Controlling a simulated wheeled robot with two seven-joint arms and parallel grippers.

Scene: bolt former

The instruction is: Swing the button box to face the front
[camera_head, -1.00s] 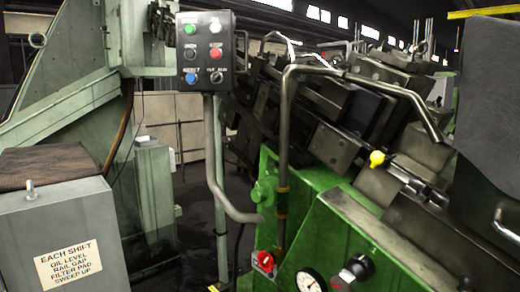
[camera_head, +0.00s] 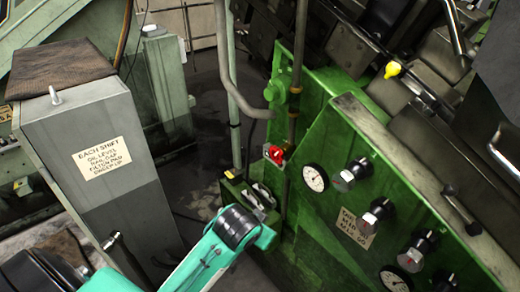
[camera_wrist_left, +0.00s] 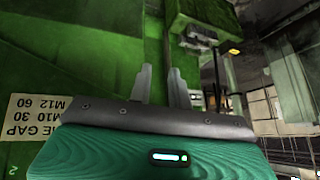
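The button box itself is outside both current views, above the top edge of the head view. Its bent grey support pipe (camera_head: 226,65) shows in the head view, running down and curving right towards the green machine. My teal left arm reaches in from the bottom of the head view, low in front of the machine; its fingers cannot be made out there. In the left wrist view my left gripper (camera_wrist_left: 160,72) has two grey fingers standing apart with nothing between them. The support pipe is clear of the visible part of my arm. My right gripper is in neither view.
The green machine (camera_head: 335,130) with gauges and knobs fills the right. A red knob (camera_head: 275,154) sits on its near side. A grey cabinet (camera_head: 90,115) with a brown mat (camera_head: 62,65) stands left. Dark floor (camera_head: 205,95) lies between them.

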